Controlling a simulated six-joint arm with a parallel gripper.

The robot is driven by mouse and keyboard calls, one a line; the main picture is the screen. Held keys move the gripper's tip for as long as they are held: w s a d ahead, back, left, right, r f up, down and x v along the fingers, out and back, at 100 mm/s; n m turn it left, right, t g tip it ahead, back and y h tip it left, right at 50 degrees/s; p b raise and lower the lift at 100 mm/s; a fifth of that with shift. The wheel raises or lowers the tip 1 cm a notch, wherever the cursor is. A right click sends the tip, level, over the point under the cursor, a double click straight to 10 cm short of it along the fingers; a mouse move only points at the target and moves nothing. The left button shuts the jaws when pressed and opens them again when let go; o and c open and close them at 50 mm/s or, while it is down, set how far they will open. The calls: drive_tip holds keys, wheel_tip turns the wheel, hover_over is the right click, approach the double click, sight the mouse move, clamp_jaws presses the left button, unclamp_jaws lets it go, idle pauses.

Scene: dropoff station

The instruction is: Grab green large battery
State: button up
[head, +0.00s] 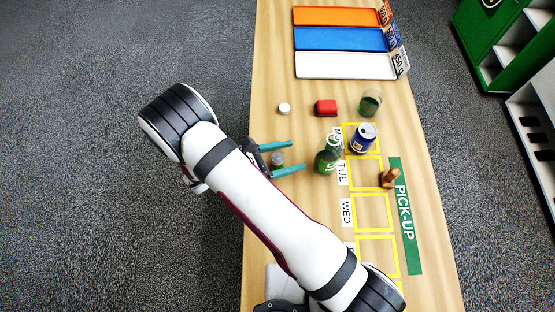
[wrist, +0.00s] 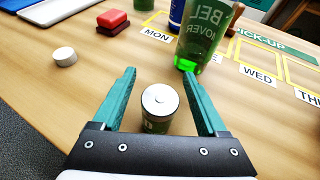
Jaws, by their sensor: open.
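The green large battery (wrist: 159,103) stands upright on the table, its pale metal top facing up. My gripper (wrist: 158,82) is open, with one teal finger on each side of the battery and a gap visible to each. In the head view the battery (head: 277,159) shows between the fingers of my gripper (head: 282,158). The lower part of the battery is hidden behind the gripper body in the wrist view.
A green bottle (head: 327,158) stands just right of the fingertips. Beyond are a blue can (head: 363,139), a green glass (head: 370,103), a red block (head: 325,108), a white cylinder (head: 284,109) and a wooden figure (head: 389,178). Orange, blue and white trays (head: 345,66) lie at the far end.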

clamp_jaws()
idle(0.3)
